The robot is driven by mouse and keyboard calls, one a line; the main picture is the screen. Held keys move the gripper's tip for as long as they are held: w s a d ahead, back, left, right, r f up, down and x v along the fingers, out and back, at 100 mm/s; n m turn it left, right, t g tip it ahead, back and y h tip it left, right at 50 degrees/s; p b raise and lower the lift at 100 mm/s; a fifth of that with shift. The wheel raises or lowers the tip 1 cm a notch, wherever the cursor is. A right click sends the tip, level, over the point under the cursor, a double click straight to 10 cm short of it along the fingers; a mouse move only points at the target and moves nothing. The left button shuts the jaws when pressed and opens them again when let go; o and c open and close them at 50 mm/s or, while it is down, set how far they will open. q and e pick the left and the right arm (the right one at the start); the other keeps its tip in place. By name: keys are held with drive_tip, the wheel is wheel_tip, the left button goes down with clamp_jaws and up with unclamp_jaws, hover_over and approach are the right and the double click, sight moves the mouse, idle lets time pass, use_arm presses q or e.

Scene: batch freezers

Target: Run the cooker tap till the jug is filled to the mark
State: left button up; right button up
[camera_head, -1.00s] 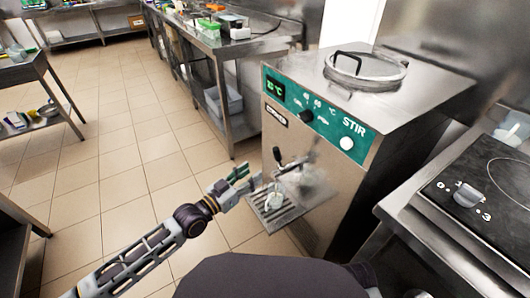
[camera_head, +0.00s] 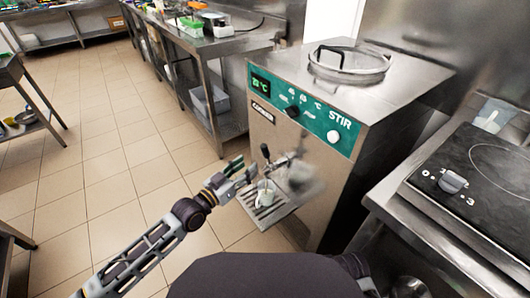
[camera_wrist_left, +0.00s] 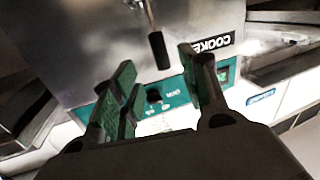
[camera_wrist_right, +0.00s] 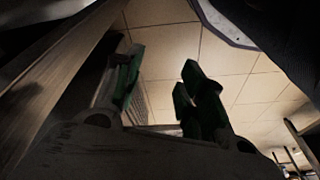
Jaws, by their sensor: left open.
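The cooker (camera_head: 335,190) is a steel box with a teal panel. Its tap (camera_head: 281,161) has a black lever grip (camera_head: 265,151) pointing up in the head view. The lever grip also shows in the left wrist view (camera_wrist_left: 159,50), beyond my fingers. A small pale jug (camera_head: 265,196) stands on the drip tray (camera_head: 283,211) below the tap; its mark and fill level are too small to tell. My left gripper (camera_head: 244,170) is open and empty, just left of the tap lever, apart from it. My right gripper (camera_wrist_right: 160,85) is open and empty in its wrist view.
The panel has a dark knob (camera_head: 292,112) and a white STIR button (camera_head: 333,136). A hob (camera_head: 480,170) stands at the right. A steel bench (camera_head: 210,45) runs behind, left of the cooker. The tiled floor (camera_head: 110,180) at left is clear.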

sight(265, 151)
use_arm(q)
drive_tip(key=b+x, duration=0.1)
drive_tip(key=x, duration=0.8)
drive_tip(key=shift+b, duration=0.4)
drive_tip(key=shift+w+d, duration=0.35)
drive_tip(key=shift+w, duration=0.15)
drive_tip(key=shift+w+d, duration=0.15)
drive_tip(key=shift+w, duration=0.05)
use_arm(e)
drive_tip(key=r, duration=0.3)
drive_tip(key=shift+a+r+t, duration=0.25)
drive_tip(key=shift+a+t, duration=0.05)
drive_tip(key=shift+t, duration=0.1)
use_arm(q)
clamp_jaws()
use_arm(e)
drive_tip(key=shift+f, duration=0.2)
